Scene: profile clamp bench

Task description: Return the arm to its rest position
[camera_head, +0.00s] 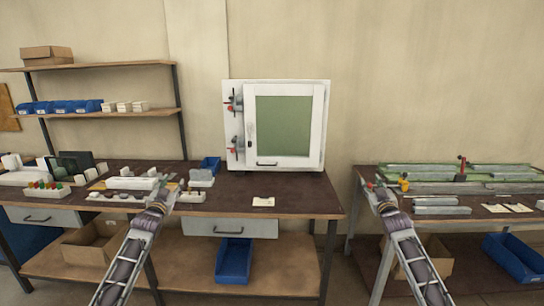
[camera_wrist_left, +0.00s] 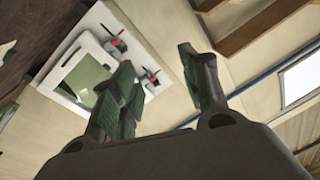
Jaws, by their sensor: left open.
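My left gripper (camera_head: 166,184) is in front of the left bench in the head view, near the bench's front edge, with its arm reaching up from the bottom of the picture. In the left wrist view its two green-padded fingers (camera_wrist_left: 158,65) stand apart with nothing between them. My right gripper (camera_head: 376,189) is at the left front corner of the right bench in the head view. It is small and its finger opening is unclear.
The left bench (camera_head: 300,195) holds a white cabinet (camera_head: 318,140), a blue bin (camera_head: 210,164), small trays and parts. The right bench (camera_head: 350,190) carries a green clamp fixture (camera_head: 450,187) and grey profiles (camera_head: 442,210). A floor gap separates the benches.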

